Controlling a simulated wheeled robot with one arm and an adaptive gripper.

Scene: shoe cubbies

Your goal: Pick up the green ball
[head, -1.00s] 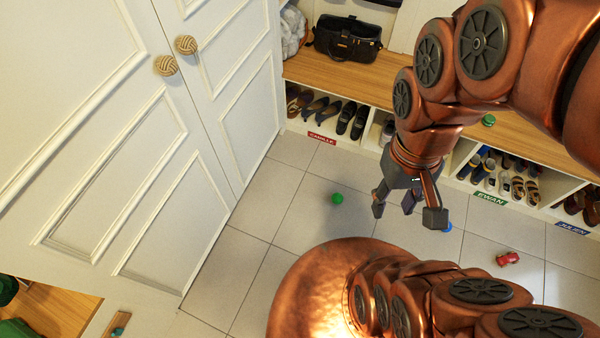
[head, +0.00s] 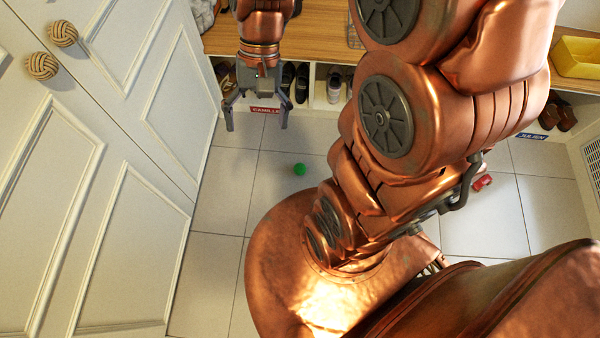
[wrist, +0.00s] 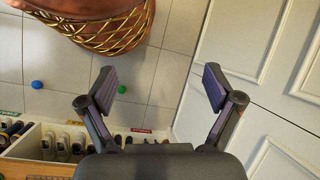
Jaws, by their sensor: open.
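The green ball (head: 300,169) lies on the tiled floor in the head view, just beyond my copper base. In the wrist view the green ball (wrist: 121,89) shows beside the tip of the left finger, on the floor beyond it. My gripper (head: 256,122) is open and empty in the head view, above the floor near the cubbies, up and to the left of the ball. The gripper does not touch the ball.
White cabinet doors (head: 110,150) stand close on the left. The shoe cubbies with a wooden bench top (head: 320,30) run along the back. A blue ball (wrist: 37,84) and a red object (head: 482,182) lie on the floor. Floor around the green ball is clear.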

